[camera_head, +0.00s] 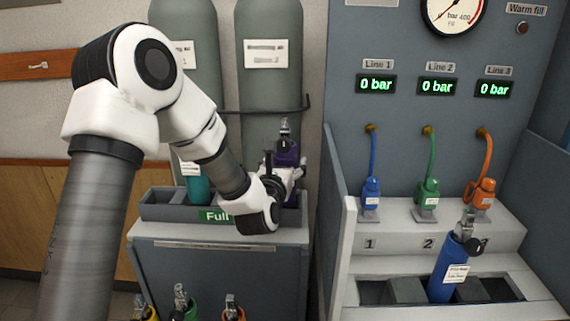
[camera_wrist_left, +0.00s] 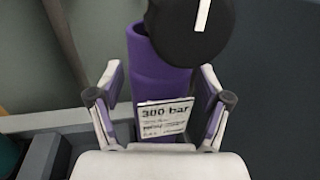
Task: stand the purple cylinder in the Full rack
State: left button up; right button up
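The purple cylinder (camera_head: 287,156) stands upright at the right end of the Full rack (camera_head: 170,213), beside a teal cylinder (camera_head: 197,186). Its lower part is mostly hidden by my left gripper, so I cannot see its base. My left gripper (camera_head: 292,178) is at the cylinder. In the left wrist view, the open fingers (camera_wrist_left: 160,108) are on both sides of the purple cylinder (camera_wrist_left: 162,75), with a visible gap at the left finger. A white label reading 300 bar faces the gripper. My right gripper is not in view.
Two large grey-green tanks (camera_head: 265,95) stand behind the rack. Several cylinder tops (camera_head: 181,300) show below it. At the right, the testbench (camera_head: 440,262) has blue, green and orange hoses and a blue cylinder (camera_head: 448,275) leaning in its front tray.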

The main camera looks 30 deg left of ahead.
pick_arm(q)
jog(key=shift+s+f, duration=0.15)
jog(key=v, duration=0.7)
jog(key=shift+s+d, duration=0.1)
dwell(0.4)
